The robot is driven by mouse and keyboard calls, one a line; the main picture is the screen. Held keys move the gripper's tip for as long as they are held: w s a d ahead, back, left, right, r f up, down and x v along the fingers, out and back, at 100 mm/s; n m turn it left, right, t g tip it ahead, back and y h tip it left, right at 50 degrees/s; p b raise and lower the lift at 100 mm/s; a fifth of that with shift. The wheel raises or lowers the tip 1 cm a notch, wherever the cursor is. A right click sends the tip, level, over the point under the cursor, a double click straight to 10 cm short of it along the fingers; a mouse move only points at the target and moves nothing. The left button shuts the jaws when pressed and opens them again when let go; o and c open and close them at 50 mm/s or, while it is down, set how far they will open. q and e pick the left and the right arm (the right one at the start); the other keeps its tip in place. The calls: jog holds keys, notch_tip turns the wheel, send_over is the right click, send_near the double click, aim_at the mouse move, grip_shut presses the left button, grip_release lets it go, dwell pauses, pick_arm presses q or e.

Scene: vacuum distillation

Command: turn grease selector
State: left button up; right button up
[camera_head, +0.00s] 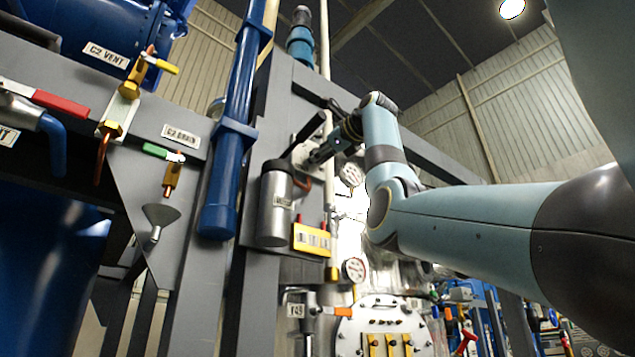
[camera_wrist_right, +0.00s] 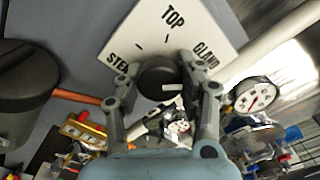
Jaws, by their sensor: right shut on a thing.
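The grease selector is a round black knob (camera_wrist_right: 161,76) on a white plate (camera_wrist_right: 205,45) lettered TOP, STEM and GLAND in the right wrist view. A short white mark shows on the knob's face. My right gripper (camera_wrist_right: 166,72) has one finger on each side of the knob and is shut on it. In the head view my right gripper (camera_head: 316,153) is at the grey panel, up and right of the silver canister, and it largely hides the selector. My left gripper is not in view.
A silver canister (camera_head: 277,205) with a black lid and a yellow label plate (camera_head: 311,239) sit just below the gripper. A pressure gauge (camera_head: 351,174) is close on the right. A blue pipe (camera_head: 237,120) runs down the left. Valves with coloured handles line the left panel.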

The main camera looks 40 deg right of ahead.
jog(key=m, duration=0.2)
jog(key=m+b, duration=0.1)
jog(key=m, duration=0.1)
jog(key=shift+a+f+m, duration=0.1)
jog(key=shift+f+m, duration=0.1)
jog(key=shift+m, duration=0.1)
jog(key=shift+w+m+b, duration=0.1)
jog(key=shift+m+b, duration=0.45)
jog(key=shift+m, duration=1.75)
jog(key=shift+f, duration=0.1)
jog(key=o, duration=1.2)
jog(key=shift+c, duration=0.2)
jog(key=shift+r, duration=0.2)
jog(key=shift+s, duration=0.25)
jog(key=s+a, duration=0.1)
jog(key=s, duration=1)
jog(key=shift+s+a, duration=0.2)
jog(key=shift+s, duration=0.1)
